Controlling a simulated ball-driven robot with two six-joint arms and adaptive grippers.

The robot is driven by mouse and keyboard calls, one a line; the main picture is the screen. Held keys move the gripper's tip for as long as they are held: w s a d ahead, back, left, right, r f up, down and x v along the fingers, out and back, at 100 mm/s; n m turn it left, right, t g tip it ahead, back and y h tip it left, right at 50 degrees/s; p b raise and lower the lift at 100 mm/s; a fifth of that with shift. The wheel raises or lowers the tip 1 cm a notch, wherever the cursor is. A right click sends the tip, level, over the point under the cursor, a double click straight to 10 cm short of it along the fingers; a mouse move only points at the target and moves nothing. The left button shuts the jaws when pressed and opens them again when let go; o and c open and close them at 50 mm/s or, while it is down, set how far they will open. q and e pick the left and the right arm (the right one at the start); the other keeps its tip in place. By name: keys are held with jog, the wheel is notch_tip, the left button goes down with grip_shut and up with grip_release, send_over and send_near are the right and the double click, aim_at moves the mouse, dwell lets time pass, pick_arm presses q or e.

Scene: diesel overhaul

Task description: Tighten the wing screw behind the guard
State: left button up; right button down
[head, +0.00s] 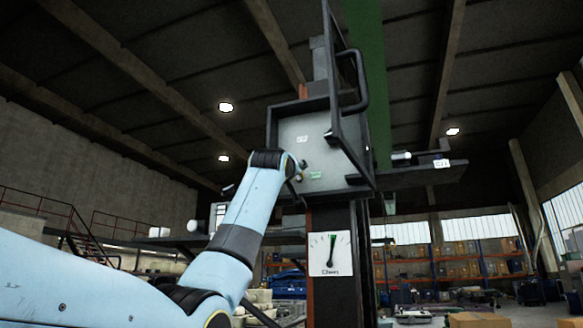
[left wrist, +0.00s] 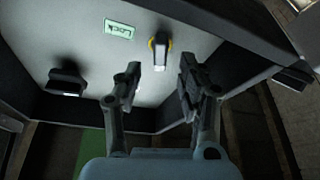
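An open-fronted box (head: 309,125) with a pale back panel stands on a post in the head view. Its dark framed guard (head: 347,85) with a handle stands swung open at the right. In the left wrist view, a grey part with a yellow ring (left wrist: 160,46), apparently the wing screw, sits on the panel beside a green "LOCK" label (left wrist: 119,29). My left gripper (left wrist: 160,82) is open and empty; its fingertips are apart and short of the screw. In the head view, my left wrist hides much of the screw area. My right gripper is out of view.
A dark knob or bracket (left wrist: 68,80) is on the panel left of my fingers. A dial gauge (head: 330,254) hangs below the box. A dark shelf (head: 420,176) juts out right of it. The box walls closely surround the panel.

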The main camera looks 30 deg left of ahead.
pick_arm(q)
jog(key=shift+w+a+p, duration=0.25)
jog(key=shift+w+p, duration=0.65)
jog(key=shift+w, duration=0.3)
grip_shut()
jog(key=m+p, duration=0.2)
jog(key=m+h+p, duration=0.1)
jog(key=m+p, duration=0.1)
jog(key=m+t+h+p, duration=0.1)
jog(key=p, duration=0.1)
jog(key=shift+a+r+m, duration=0.1)
jog(key=shift+r+m, duration=0.2)
jog(key=shift+m, duration=0.1)
jog(key=shift+f+m+h, duration=0.1)
jog(key=shift+m+h, duration=0.3)
jog(key=shift+f, duration=0.15)
